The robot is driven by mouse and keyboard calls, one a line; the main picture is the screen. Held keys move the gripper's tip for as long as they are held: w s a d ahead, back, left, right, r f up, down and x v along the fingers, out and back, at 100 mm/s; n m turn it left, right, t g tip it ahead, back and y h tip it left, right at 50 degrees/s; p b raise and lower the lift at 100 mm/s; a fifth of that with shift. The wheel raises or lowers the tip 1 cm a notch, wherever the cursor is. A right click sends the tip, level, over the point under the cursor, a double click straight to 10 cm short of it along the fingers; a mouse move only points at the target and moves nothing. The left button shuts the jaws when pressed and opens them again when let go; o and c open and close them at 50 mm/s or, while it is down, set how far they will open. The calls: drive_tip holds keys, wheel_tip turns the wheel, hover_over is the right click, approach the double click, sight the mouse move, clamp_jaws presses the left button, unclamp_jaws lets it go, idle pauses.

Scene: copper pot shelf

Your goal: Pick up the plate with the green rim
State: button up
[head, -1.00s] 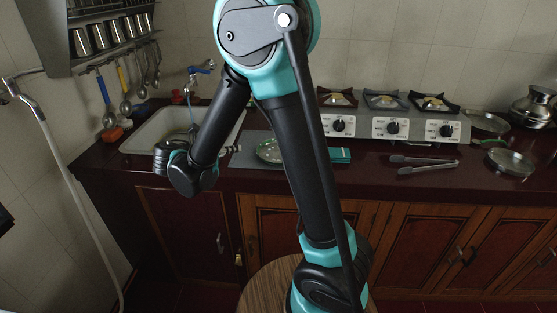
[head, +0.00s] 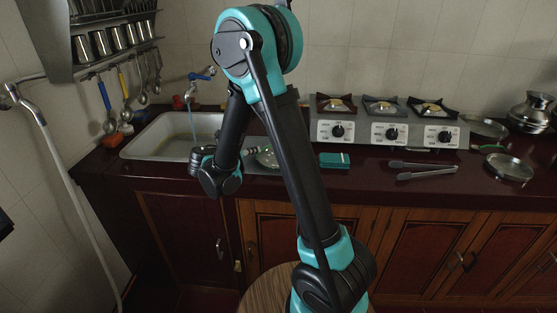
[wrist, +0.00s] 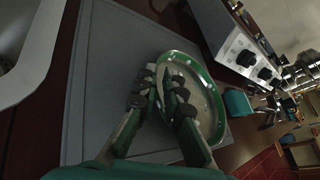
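The plate with the green rim (wrist: 211,107) is a pale round dish with a green speckled edge. It is at the grey mat's right side in the wrist view. In the head view the plate (head: 266,158) is partly hidden behind my arm. My gripper (wrist: 160,78) is at the plate's near-left edge, one finger on the outer side of the rim and the other over the dish. The fingertips are close together with the rim seemingly between them; whether they press on it I cannot tell. In the head view my gripper (head: 248,151) is small beside the plate.
The grey mat (wrist: 105,75) lies by the sink (head: 150,152). A teal box (head: 334,160), a stove (head: 388,132), tongs (head: 423,170) and a steel pan (head: 510,167) are to the right on the counter. Utensils hang above the sink.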

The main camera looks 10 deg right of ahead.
drive_tip(key=x, duration=0.5)
drive_tip(key=shift+w+r, duration=0.1)
drive_tip(key=shift+w, duration=0.1)
drive_tip(key=shift+c, duration=0.2)
clamp_jaws()
drive_tip(key=shift+r, duration=0.1)
